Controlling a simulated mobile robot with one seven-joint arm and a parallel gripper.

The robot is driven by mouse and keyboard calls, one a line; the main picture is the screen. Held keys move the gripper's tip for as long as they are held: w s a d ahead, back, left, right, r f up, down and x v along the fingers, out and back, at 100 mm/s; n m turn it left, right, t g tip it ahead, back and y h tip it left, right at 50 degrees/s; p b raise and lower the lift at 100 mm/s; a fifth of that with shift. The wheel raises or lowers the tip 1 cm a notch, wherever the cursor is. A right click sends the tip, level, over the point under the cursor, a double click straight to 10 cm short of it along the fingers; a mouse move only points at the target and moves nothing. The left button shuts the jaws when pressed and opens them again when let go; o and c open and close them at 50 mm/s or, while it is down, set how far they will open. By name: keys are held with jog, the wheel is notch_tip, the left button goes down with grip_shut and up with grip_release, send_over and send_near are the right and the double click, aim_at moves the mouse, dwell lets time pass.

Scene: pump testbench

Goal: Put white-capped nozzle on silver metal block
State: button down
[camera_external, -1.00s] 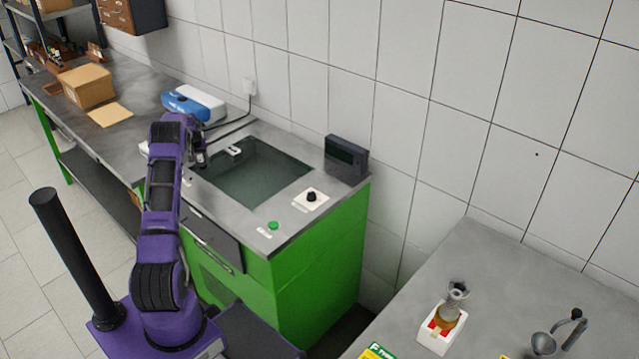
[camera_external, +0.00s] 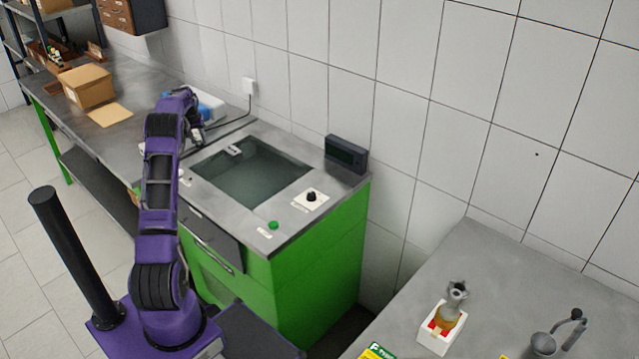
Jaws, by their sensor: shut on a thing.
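My gripper (camera_external: 196,134) is above the left back part of the green bench, left of the sunken basin, with the arm bent over from the front. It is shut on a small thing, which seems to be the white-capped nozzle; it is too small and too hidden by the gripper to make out. I cannot pick out the silver metal block for sure. Small light parts (camera_external: 184,178) lie on the bench top left of the basin, partly behind my arm.
The green bench (camera_external: 318,257) has a basin (camera_external: 250,178), a dark display box (camera_external: 346,155), a black knob (camera_external: 311,196) and a green button (camera_external: 273,225). A blue-and-white device (camera_external: 212,106) stands behind my gripper. A cardboard box (camera_external: 87,87) stands on the left table.

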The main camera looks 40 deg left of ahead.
jog(key=w+d+r+m+p, duration=0.1)
jog(key=w+d+r+p, duration=0.2)
jog(key=w, duration=0.8)
jog(key=b, duration=0.1)
send_over(233, 148)
jog(key=s+d, duration=0.1)
notch_tip(233, 148, down, 6)
jog(key=shift+s+r, duration=0.1)
jog(key=shift+r, duration=0.15)
notch_tip(233, 148, down, 3)
jog(key=shift+f+b, duration=0.1)
jog(key=shift+b, duration=1.15)
jog(key=c, duration=0.5)
grip_release()
